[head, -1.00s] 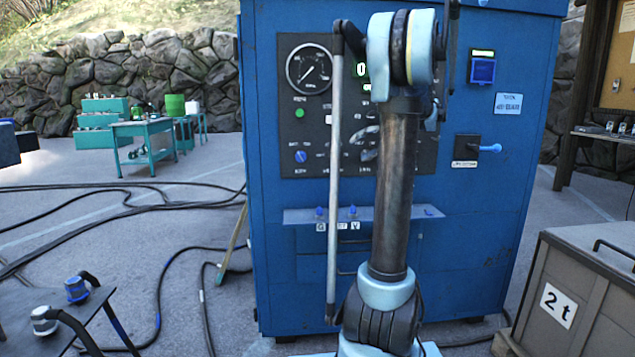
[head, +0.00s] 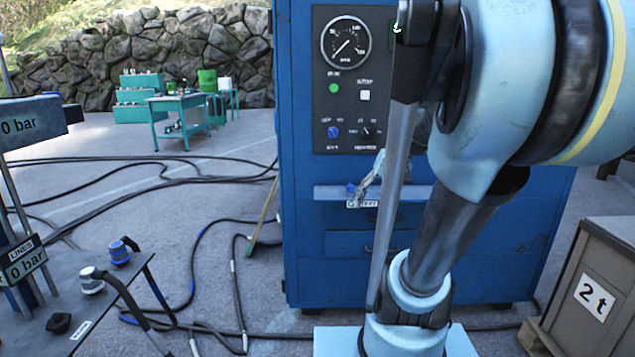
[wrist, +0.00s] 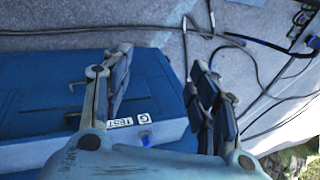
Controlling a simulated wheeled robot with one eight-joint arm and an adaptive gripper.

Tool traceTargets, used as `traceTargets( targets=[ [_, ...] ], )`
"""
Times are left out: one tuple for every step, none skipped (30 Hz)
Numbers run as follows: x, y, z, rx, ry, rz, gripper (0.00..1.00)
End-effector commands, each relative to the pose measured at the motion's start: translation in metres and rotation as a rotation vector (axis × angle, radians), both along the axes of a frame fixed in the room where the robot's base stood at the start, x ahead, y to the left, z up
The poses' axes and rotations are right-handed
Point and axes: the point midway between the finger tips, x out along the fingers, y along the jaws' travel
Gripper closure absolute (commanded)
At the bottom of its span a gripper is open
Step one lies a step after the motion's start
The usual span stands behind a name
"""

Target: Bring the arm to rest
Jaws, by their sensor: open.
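My arm stands in front of the blue cabinet (head: 300,230). Its upper links fill the right of the head view and hide part of the panel. My gripper (wrist: 160,85) is open in the wrist view, with two dark-padded fingers wide apart and nothing held between them. In the head view, only a small part of what looks like my gripper shows beside the arm, in front of the ledge; the rest is hidden.
A dark stand with two capped connectors (head: 120,252) is at the lower left, near a "0 bar" sign (head: 35,127). Black cables (head: 237,290) lie on the floor. A "2 t" crate (head: 612,262) stands at the right. A green workbench (head: 178,104) is far back.

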Motion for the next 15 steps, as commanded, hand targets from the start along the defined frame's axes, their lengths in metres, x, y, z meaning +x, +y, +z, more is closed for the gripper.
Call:
traceTargets(
  targets=[
    [-0.015,0.001,-0.012,-0.031,0.000,0.012,0.46],
    [-0.022,0.000,-0.018,-0.051,-0.001,0.016,0.46],
    [-0.031,-0.001,-0.027,-0.077,-0.003,0.021,0.46],
    [-0.038,-0.002,-0.034,-0.097,-0.004,0.026,0.46],
    [-0.045,-0.004,-0.040,-0.117,-0.005,0.030,0.46],
    [-0.054,-0.005,-0.049,-0.144,-0.008,0.037,0.46],
    [-0.061,-0.007,-0.056,-0.164,-0.010,0.042,0.46],
    [-0.067,-0.009,-0.063,-0.184,-0.013,0.046,0.46],
    [-0.074,-0.012,-0.071,-0.209,-0.017,0.053,0.46],
    [-0.080,-0.014,-0.078,-0.227,-0.020,0.056,0.46],
    [-0.085,-0.016,-0.084,-0.245,-0.023,0.060,0.46],
    [-0.091,-0.019,-0.091,-0.267,-0.027,0.067,0.46],
    [-0.095,-0.021,-0.096,-0.281,-0.032,0.070,0.46],
    [-0.098,-0.023,-0.101,-0.295,-0.035,0.073,0.46],
    [-0.102,-0.025,-0.106,-0.311,-0.039,0.077,0.46]
  ],
)
